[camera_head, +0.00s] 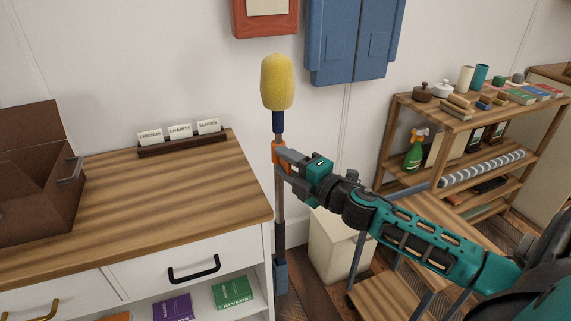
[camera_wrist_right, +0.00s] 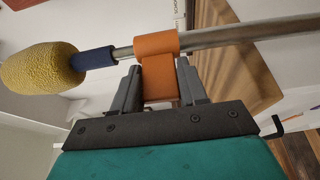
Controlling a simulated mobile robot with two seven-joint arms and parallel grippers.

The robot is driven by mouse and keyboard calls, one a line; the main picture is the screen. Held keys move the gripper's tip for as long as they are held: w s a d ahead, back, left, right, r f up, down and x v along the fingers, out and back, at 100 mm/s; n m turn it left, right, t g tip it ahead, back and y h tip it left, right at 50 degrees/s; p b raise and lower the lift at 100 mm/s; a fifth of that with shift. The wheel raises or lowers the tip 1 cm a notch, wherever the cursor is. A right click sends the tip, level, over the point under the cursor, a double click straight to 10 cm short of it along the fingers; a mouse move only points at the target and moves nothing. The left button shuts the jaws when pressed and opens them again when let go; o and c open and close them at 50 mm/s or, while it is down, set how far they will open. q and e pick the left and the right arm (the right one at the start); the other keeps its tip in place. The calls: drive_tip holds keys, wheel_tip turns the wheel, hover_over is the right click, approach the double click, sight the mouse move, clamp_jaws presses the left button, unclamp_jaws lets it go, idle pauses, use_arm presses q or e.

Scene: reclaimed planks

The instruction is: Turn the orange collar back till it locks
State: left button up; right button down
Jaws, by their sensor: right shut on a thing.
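The orange collar (camera_head: 277,152) sits around an upright metal pole (camera_head: 280,207) with a yellow foam head (camera_head: 277,82) on top and a blue sleeve just below the head. My right gripper (camera_head: 281,160) reaches in from the right at the collar. In the right wrist view the collar (camera_wrist_right: 157,66) wraps the pole, and its flat orange tab lies between the two grey fingers of my right gripper (camera_wrist_right: 158,88), which are shut on it. Whether the collar is locked cannot be told. My left gripper is not in view.
A wooden-topped cabinet (camera_head: 150,196) stands close left of the pole, with a brown box (camera_head: 36,190) and a label rack (camera_head: 182,145) on it. A pale bin (camera_head: 338,245) and a loaded wooden shelf (camera_head: 470,130) stand to the right. A blue wall box (camera_head: 352,40) hangs behind.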

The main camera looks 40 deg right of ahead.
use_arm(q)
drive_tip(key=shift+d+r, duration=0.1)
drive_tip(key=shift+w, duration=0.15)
use_arm(e)
drive_tip(key=c, duration=0.7)
unclamp_jaws()
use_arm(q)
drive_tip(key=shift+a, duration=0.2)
use_arm(e)
drive_tip(key=shift+s, duration=0.1)
drive_tip(key=s, duration=0.4)
drive_tip(key=s+d, duration=0.1)
drive_tip(key=s, duration=0.3)
drive_tip(key=s+d, duration=0.1)
drive_tip(key=s, duration=0.3)
drive_tip(key=shift+s+d, duration=0.15)
drive_tip(key=shift+s, duration=0.1)
